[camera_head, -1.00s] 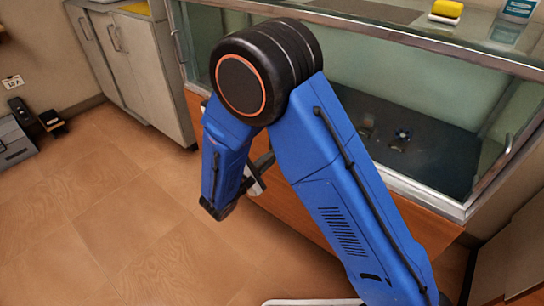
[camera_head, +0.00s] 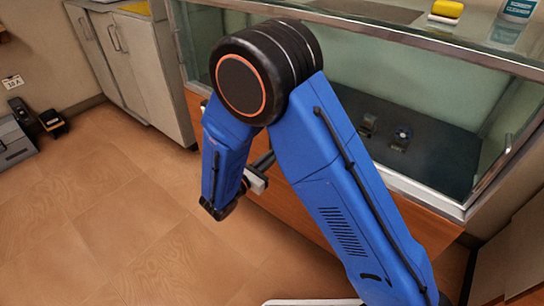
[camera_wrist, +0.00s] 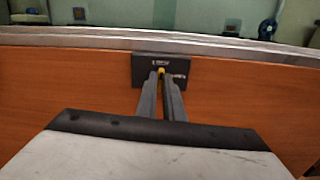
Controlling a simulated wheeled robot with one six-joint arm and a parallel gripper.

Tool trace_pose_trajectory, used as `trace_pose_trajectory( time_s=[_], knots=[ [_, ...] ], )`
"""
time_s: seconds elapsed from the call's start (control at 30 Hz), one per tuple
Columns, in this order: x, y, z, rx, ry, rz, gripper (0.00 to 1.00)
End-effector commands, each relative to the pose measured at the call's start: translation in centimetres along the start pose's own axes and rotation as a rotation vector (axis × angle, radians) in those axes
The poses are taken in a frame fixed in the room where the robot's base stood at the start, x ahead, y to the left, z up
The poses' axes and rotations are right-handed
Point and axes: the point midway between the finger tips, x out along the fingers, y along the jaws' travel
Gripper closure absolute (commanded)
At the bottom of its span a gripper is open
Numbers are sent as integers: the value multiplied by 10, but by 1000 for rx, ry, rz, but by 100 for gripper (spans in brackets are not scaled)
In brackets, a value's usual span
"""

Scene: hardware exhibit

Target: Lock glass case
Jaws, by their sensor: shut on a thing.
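The glass case (camera_head: 425,105) stands on a wooden base, with a metal frame along its edges. In the wrist view a dark lock plate (camera_wrist: 145,66) is set in the orange-brown wood panel (camera_wrist: 60,90), just below the metal rail. In the head view my arm hides the plate and most of the gripper.
Small items sit inside the case, among them a dark one (camera_head: 401,139). A yellow sponge (camera_head: 446,11) and a cleaner bottle (camera_head: 519,10) are on top. A grey cabinet (camera_head: 130,65) stands left of the case. The tiled floor at left is mostly clear.

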Motion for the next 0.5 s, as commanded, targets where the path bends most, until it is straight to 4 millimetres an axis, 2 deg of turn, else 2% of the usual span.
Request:
trace_pose_trajectory(
  time_s=[0.5],
  knots=[
    [-1,0,-2,-94,3,1,100]
  ],
)
